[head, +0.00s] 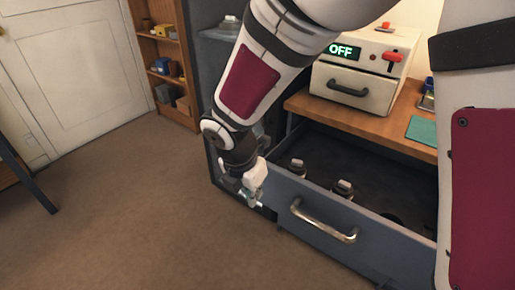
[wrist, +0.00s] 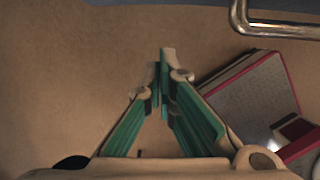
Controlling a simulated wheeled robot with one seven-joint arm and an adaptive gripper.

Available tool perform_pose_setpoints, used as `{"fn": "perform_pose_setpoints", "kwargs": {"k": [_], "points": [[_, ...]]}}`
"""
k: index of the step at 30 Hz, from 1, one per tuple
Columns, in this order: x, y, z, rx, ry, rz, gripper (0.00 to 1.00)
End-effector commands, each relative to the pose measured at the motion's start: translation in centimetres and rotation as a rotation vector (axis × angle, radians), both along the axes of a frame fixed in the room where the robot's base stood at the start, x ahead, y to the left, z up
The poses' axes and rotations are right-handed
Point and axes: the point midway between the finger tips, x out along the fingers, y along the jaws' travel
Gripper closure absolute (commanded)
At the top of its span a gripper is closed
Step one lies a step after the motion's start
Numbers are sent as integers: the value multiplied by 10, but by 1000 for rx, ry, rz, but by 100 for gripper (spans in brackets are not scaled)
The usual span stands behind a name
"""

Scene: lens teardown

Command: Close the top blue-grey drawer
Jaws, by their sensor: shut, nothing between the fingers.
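The top blue-grey drawer (head: 290,190) is pulled out below the wooden worktop, with its inside showing. Its silver bar handle (head: 323,225) is on the front face and also shows at the top right of the wrist view (wrist: 280,28). My gripper (head: 252,198) is shut and empty, with its teal fingers meeting at the tips (wrist: 165,55). In the head view it is in front of the left end of the drawer front, left of the handle. It is apart from the handle; whether it touches the drawer front I cannot tell.
Several small dark objects with pale tops, one of them here (head: 343,188), stand in the drawer. A white box with an OFF display (head: 350,85) stands on the wooden worktop (head: 300,103). A wooden shelf (head: 178,105) is at the back left. The brown floor (head: 120,220) at left is clear.

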Motion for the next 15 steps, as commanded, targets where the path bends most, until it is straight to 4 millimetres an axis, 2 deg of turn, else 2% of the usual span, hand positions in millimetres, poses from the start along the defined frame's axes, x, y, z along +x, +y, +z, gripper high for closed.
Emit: {"fn": "perform_pose_setpoints", "kwargs": {"k": [1, 12, 15], "points": [[2, -2, -13, -3, 3, -1, 100], [15, -13, -82, -3, 2, -2, 100], [31, -23, -77, 1, -2, -8, 100]]}}
